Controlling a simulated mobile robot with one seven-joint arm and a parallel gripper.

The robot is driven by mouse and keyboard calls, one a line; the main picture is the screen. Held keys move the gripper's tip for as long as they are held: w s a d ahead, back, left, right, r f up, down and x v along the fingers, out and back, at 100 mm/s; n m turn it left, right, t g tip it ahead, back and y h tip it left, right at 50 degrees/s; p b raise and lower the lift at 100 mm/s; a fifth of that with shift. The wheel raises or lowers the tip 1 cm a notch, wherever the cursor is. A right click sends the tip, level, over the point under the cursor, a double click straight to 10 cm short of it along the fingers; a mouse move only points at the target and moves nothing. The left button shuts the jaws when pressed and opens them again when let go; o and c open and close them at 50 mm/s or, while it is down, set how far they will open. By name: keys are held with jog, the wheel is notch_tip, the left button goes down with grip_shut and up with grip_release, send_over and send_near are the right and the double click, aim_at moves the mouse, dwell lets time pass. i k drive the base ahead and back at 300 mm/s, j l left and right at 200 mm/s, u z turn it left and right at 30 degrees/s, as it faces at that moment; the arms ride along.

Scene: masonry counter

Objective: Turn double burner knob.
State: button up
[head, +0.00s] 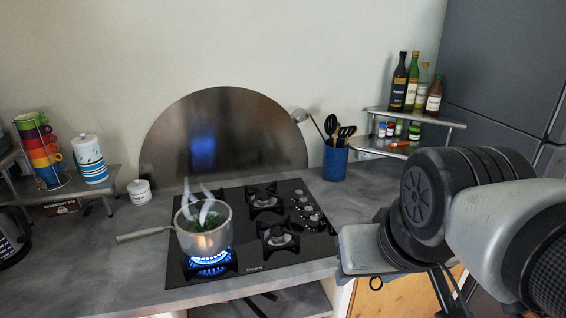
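A black gas cooktop (253,206) is set into the grey counter. A column of several silver knobs (308,211) runs along its right side. I cannot tell which one is the double burner knob, or how each is turned. The front left burner is lit with a blue flame (209,261) under a steaming pot (204,241). The other burners I see show no flame. My arm reaches in from the right, and the grey end piece of my gripper (366,250) is right of the cooktop, apart from the knobs. I cannot make out its fingertips.
The pot's handle (143,235) points left. A blue utensil holder (335,163) stands behind and right of the knobs. A shelf with bottles (413,111) is at the back right. Stacked cups (43,150) and a canister (89,158) are on the left.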

aim_at(309, 210)
jog(key=i+l+u, duration=0.45)
jog(key=i+l, duration=0.35)
jog(key=l, duration=0.1)
